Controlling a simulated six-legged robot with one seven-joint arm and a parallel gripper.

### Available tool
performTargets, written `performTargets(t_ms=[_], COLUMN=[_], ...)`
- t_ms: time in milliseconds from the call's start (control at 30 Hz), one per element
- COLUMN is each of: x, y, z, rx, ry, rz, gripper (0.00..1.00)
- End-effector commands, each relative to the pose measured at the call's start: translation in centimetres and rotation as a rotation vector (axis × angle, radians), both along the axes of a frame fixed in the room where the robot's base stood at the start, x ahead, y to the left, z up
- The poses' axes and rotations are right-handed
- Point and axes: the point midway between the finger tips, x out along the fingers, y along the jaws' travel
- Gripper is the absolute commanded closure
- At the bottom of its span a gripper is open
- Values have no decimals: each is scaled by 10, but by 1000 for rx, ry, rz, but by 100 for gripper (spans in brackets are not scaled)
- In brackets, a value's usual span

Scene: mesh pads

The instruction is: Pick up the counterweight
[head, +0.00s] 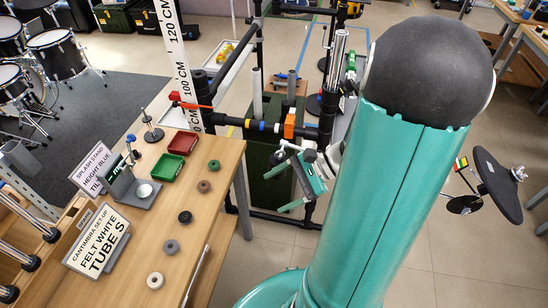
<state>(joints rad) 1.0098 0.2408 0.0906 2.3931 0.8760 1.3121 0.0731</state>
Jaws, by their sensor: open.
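My gripper (281,190) is teal and open, with nothing visible between its fingers. It is off the right edge of the wooden table (133,262), in front of a dark green bin and black rack tubes. No piece is clearly marked as the counterweight, and I cannot tell which it is. Several small round pieces run down the right side of the table: a dark green one (214,165), a brown one (203,186), a black one (185,217), a grey one (171,246) and an off-white one (155,280). My gripper is apart from all of them.
A red tray (184,143) and a green tray (165,168) sit near the table's back. Two signs (97,239) (92,169) and a small stand (152,132) are also there. The black tube rack (270,127) stands beyond the table. Drums (57,52) are at left.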

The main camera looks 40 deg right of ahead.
Motion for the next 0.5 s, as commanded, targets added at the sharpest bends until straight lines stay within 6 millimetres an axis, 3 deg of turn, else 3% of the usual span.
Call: performTargets(t_ms=[267, 500], x=[-6, -23], y=[-65, -118], z=[-30, -52], rx=[361, 607], ry=[-10, -71], rz=[-413, -714], gripper=[25, 25])
